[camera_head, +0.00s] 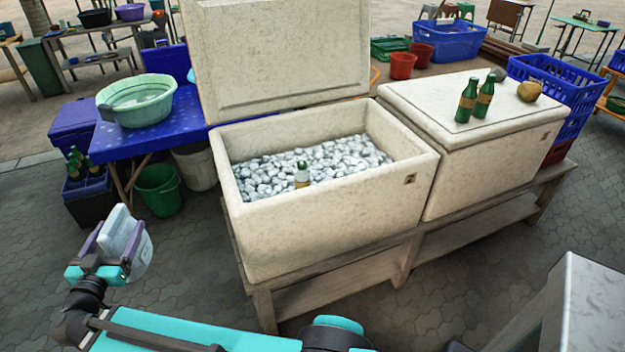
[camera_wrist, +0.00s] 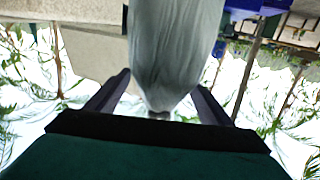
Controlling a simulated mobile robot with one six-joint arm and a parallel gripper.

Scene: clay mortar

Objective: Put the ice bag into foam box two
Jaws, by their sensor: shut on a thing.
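My gripper (camera_head: 108,245) is shut on the ice bag (camera_head: 124,237), a pale, whitish bag, at the lower left, left of and apart from the foam boxes. In the wrist view the bag (camera_wrist: 172,45) is between the fingers (camera_wrist: 160,95) and fills the upper middle. An open white foam box (camera_head: 330,225) stands on a wooden bench with its lid (camera_head: 280,45) raised behind it. Ice (camera_head: 275,175) and a green bottle (camera_head: 302,175) are inside. A second foam box (camera_head: 490,165) on the right is closed. Each box has a small mark that I cannot read.
Two green bottles (camera_head: 476,97), a brown round thing (camera_head: 529,92) and a grey stone-like thing (camera_head: 498,74) sit on the closed lid. A blue table (camera_head: 150,137) with a green basin (camera_head: 135,102) and a green bucket (camera_head: 158,188) stand left of the open box.

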